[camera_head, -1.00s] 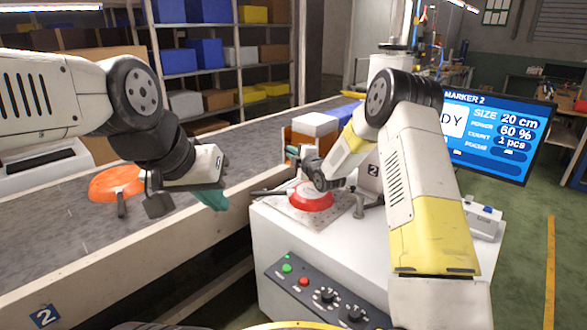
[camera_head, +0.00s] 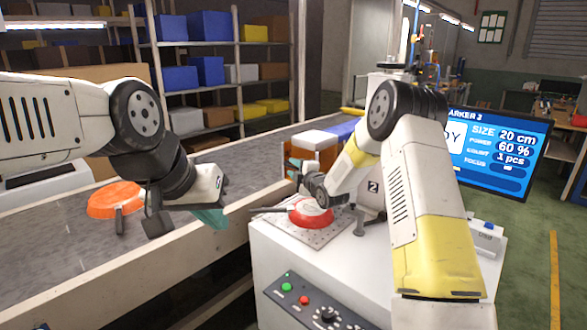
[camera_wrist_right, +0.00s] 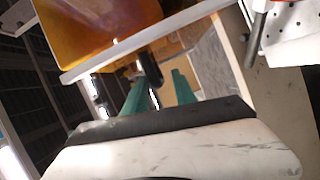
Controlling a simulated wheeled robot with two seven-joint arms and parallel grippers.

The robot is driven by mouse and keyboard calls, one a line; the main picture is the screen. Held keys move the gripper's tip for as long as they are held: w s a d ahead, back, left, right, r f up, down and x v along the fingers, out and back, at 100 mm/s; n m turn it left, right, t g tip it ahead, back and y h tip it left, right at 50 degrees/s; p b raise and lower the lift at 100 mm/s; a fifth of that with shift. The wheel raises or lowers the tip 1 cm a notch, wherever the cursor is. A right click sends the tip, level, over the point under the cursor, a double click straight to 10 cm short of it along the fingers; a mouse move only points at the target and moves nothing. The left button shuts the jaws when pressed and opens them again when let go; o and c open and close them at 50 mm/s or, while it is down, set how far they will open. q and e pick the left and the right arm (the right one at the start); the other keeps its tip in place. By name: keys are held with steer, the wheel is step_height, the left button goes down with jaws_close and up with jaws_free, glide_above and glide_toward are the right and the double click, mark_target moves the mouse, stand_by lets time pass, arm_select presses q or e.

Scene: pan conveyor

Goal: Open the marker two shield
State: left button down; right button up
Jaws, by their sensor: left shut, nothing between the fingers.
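The marker two shield (camera_head: 322,150) is an amber see-through box with a white top, at the marking machine labelled 2 (camera_head: 373,187). In the right wrist view its amber panel and pale edge (camera_wrist_right: 95,25) fill the upper left, with a dark handle (camera_wrist_right: 150,68) below. My right gripper (camera_head: 294,165) is beside the shield. Its teal fingers (camera_wrist_right: 158,92) are apart, with the handle appearing between or just beyond them; contact cannot be told. My left gripper (camera_head: 213,218) is shut and empty above the conveyor's near edge.
A red pan (camera_head: 312,218) lies on the machine's plate under my right arm. An orange pan (camera_head: 115,198) lies on the conveyor (camera_head: 70,255) at left. A control panel (camera_head: 315,308) faces front. A display (camera_head: 500,150) stands at right.

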steer(key=v, duration=0.6)
steer(key=shift+s+d, duration=0.1)
steer(key=shift+s, duration=0.05)
steer(key=s+d+r+m+g+h, duration=0.45)
steer(key=s+d+r+m, duration=0.55)
steer(key=s+r, duration=0.25)
steer(key=s+d+m+g, duration=0.1)
steer(key=s+m, duration=0.2)
steer(key=s, duration=0.7)
steer(key=s+d+m+g, duration=0.1)
steer(key=s+m, duration=0.3)
steer(key=s, duration=0.6)
steer(key=s+d+m+g+h, duration=0.1)
steer(key=s+m+g, duration=0.1)
steer(key=s, duration=0.8)
steer(key=shift+s+f+m, duration=0.35)
steer(key=shift+f+m, duration=0.05)
steer(key=shift+m, duration=0.4)
